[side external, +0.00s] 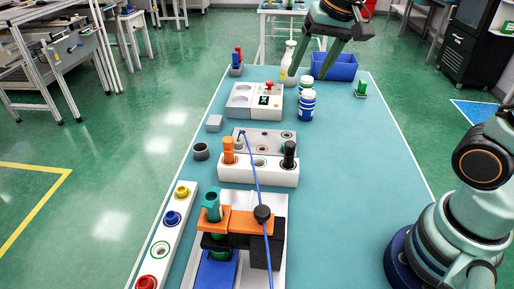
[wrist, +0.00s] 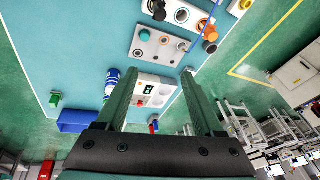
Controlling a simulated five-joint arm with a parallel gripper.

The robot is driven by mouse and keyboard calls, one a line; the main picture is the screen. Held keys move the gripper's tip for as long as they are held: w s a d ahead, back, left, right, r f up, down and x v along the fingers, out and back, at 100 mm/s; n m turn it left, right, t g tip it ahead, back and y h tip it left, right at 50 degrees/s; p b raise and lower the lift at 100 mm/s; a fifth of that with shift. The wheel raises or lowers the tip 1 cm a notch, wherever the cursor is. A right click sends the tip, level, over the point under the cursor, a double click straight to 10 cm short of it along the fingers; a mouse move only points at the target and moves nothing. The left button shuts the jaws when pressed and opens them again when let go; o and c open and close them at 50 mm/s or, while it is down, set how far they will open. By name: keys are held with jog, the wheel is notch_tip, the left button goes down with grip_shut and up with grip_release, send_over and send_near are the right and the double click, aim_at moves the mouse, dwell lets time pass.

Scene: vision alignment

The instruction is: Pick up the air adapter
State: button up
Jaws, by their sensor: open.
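No part is labelled as the air adapter, and I cannot tell for sure which one it is. In the side view, a white block (side external: 262,174) holds an orange peg (side external: 228,150) at its left and a black peg (side external: 289,154) at its right. My gripper (side external: 308,76) is open and empty above the table's far end, away from these parts. Its two fingers (wrist: 159,71) also show in the wrist view.
A blue bin (side external: 337,66), white bottle (side external: 289,62), blue-and-white jars (side external: 307,106) and a grey-white panel (side external: 256,101) stand at the far end. A white strip (side external: 162,243) with coloured rings lies front left.

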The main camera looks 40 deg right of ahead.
jog(key=w+a+f+m+g, duration=0.25)
jog(key=w+m, duration=0.45)
jog(key=w, duration=0.4)
jog(key=m+g, duration=0.2)
jog(key=m, duration=0.5)
send_near(238, 141)
notch_tip(238, 141, down, 3)
jog(key=shift+a+f+t, duration=0.1)
jog(key=shift+f+t, duration=0.1)
jog(key=shift+t, duration=0.05)
jog(key=shift+s+f, duration=0.2)
jog(key=shift+f, duration=2.5)
grip_shut()
